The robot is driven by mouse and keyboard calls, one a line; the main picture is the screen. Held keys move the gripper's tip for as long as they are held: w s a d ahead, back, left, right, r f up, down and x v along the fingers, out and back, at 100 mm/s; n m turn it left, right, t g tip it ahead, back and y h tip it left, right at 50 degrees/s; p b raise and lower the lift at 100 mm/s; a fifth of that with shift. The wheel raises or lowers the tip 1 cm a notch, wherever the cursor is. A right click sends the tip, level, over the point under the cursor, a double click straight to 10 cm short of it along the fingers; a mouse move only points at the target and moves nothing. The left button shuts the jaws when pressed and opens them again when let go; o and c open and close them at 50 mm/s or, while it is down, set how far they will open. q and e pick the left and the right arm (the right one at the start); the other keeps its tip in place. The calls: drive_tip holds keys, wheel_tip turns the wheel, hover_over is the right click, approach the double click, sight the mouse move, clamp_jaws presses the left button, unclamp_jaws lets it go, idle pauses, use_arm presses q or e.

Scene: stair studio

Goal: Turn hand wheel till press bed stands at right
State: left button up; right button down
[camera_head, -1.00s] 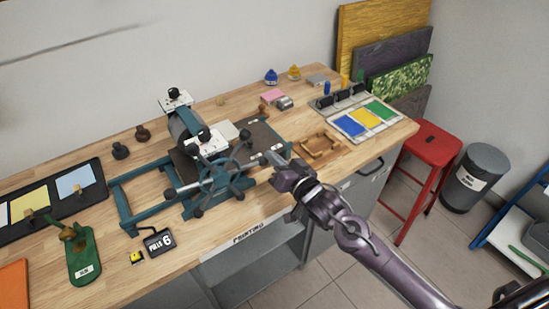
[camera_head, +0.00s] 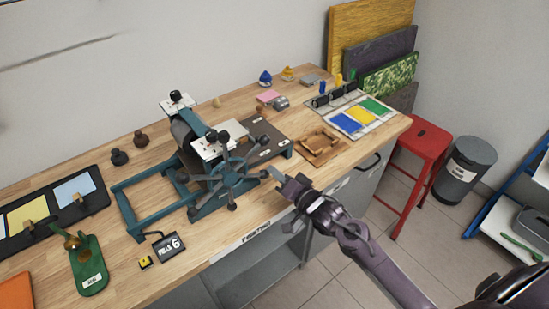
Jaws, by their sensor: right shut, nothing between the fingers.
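The teal press (camera_head: 186,137) stands on the wooden bench. Its hand wheel (camera_head: 234,177), with several knobbed spokes, is on the near side. The dark press bed (camera_head: 268,141) lies at the right of the roller, over the right part of the frame, with a white sheet or plate (camera_head: 218,147) near the roller. The left rails (camera_head: 137,205) are bare. My right gripper (camera_head: 283,182) is shut and empty, just right of the wheel's rim. I cannot tell whether it touches a spoke. My left gripper is not in view.
A wooden tray (camera_head: 319,146) and an ink tray (camera_head: 361,114) are to the right. A red stool (camera_head: 424,142) and grey bin (camera_head: 467,170) stand beyond the bench.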

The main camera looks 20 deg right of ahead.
drive_tip(key=f+m, duration=0.1)
drive_tip(key=a+f+m, duration=0.1)
drive_tip(key=f+m, duration=0.1)
drive_tip(key=shift+s+a+f, duration=0.25)
drive_tip(key=shift+a+f, duration=0.05)
drive_tip(key=shift+f, duration=0.05)
drive_tip(key=shift+s+a+f+m, duration=0.3)
drive_tip(key=shift+a+f+m, duration=0.6)
drive_tip(key=shift+m, duration=0.3)
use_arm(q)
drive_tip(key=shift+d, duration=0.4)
use_arm(e)
drive_tip(key=shift+a, duration=0.1)
